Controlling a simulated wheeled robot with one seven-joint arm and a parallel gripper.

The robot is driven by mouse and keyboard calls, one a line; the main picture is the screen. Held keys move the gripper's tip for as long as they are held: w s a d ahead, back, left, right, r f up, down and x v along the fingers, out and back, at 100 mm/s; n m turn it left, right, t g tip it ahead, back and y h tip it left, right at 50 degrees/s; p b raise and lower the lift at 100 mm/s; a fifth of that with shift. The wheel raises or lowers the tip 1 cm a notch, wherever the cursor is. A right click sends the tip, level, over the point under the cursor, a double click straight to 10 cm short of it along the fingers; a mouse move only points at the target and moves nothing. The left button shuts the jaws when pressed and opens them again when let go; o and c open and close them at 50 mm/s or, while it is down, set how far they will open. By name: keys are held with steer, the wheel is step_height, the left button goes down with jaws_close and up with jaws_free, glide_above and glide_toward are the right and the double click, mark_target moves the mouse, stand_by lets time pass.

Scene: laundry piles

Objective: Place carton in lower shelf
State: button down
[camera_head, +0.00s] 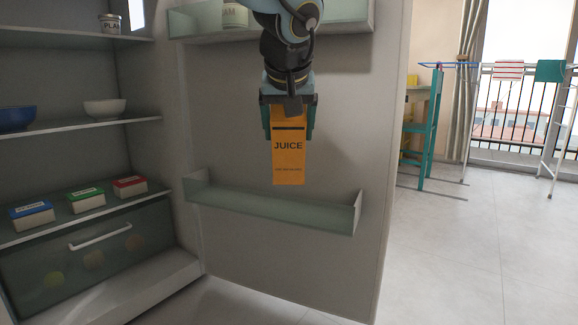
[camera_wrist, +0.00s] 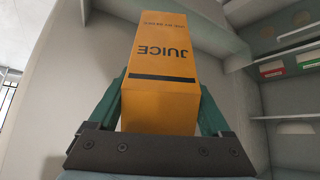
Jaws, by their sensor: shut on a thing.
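An orange juice carton (camera_head: 289,158) hangs upright in my gripper (camera_head: 291,124) in the head view. My gripper is shut on the upper part of the carton. The carton's bottom is above the lower door shelf (camera_head: 270,207), with the shelf's front wall below it. The lower door shelf looks empty. In the wrist view the carton (camera_wrist: 165,65) is between the two green fingers of my gripper (camera_wrist: 160,105).
The upper door shelf (camera_head: 345,14) holds a white jar (camera_head: 235,15) beside my arm. The fridge interior at left has bowls (camera_head: 105,107), several small boxes (camera_head: 86,200) and a drawer (camera_head: 95,258). Open floor (camera_head: 460,230) lies right of the door.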

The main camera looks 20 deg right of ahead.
steer(key=w+d+p, duration=0.1)
steer(key=w, duration=0.1)
steer(key=w+d, duration=0.1)
steer(key=w, duration=0.1)
steer(key=w+p, duration=0.1)
steer(key=shift+w+d+r+p, duration=0.25)
steer(key=shift+w+d+p, duration=0.1)
steer(key=shift+w+d, duration=0.05)
steer(key=w+d+f+b, duration=0.1)
steer(key=w+f+b, duration=0.1)
steer(key=f, duration=0.8)
steer(key=shift+w+d+b, duration=0.3)
steer(key=shift+w+b, duration=0.1)
steer(key=shift+w, duration=0.25)
steer(key=shift+w+g+p, duration=0.1)
steer(key=shift+g+p, duration=0.3)
steer(key=shift+p, duration=0.85)
steer(key=g+p, duration=0.1)
steer(key=p, duration=0.4)
steer(key=w+g+y+p, duration=0.1)
steer(key=p, duration=0.4)
steer(key=shift+w+d, duration=0.3)
steer(key=shift+d, duration=0.1)
